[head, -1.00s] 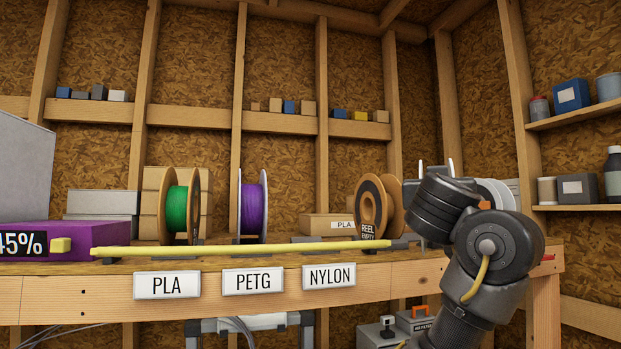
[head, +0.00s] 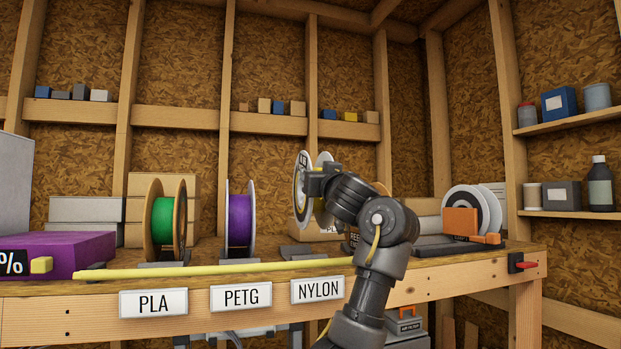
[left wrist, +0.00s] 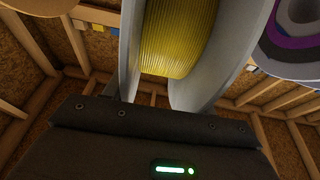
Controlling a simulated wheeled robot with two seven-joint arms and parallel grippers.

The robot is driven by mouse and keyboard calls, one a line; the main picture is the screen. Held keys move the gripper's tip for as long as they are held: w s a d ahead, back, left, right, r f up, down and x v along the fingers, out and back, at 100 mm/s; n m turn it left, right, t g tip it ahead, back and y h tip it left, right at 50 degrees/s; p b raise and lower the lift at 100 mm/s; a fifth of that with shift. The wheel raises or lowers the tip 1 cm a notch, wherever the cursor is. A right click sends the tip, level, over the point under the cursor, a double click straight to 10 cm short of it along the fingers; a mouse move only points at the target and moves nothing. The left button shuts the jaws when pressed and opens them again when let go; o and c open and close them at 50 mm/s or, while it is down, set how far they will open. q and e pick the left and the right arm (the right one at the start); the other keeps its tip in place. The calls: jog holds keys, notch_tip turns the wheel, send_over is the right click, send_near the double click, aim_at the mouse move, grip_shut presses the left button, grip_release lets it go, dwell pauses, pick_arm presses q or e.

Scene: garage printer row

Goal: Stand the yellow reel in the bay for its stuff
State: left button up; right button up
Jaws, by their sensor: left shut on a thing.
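The yellow reel (head: 301,196) has pale flanges, and its yellow winding fills the top of the left wrist view (left wrist: 180,38). My left gripper (head: 318,181) is shut on it and holds it upright above the bench, over the NYLON part of the row. A dark cradle (head: 299,250) lies below it, behind the NYLON label (head: 318,290), with a gap between. A green reel (head: 165,221) stands behind the PLA label (head: 153,303). A purple reel (head: 240,220) stands behind the PETG label (head: 241,297). The writing on the held reel is too small to read. My right gripper is out of view.
A yellow rod (head: 215,269) runs along the bench front. The empty brown reel (head: 353,240) is mostly hidden behind my arm. White-flanged reels (head: 466,212) stand by an orange block at the right. Cardboard boxes (head: 200,190) stand behind the row.

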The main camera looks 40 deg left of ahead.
aim_at(308, 201)
pick_arm(q)
jog(key=shift+y, duration=0.3)
jog(key=a+f, duration=0.1)
jog(key=a, duration=0.1)
jog(key=a+f, duration=0.1)
jog(key=a, duration=0.1)
jog(key=shift+w+f+p, duration=0.15)
jog(key=shift+p, duration=0.15)
jog(key=shift+d, duration=0.25)
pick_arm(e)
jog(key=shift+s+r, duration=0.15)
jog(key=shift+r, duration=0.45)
pick_arm(q)
jog(key=shift+f, duration=0.1)
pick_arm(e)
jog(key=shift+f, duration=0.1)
pick_arm(q)
jog(key=shift+f+b, duration=0.6)
jog(key=shift+b, duration=0.1)
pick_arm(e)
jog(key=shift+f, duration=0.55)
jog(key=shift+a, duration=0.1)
pick_arm(q)
jog(key=shift+d, duration=0.1)
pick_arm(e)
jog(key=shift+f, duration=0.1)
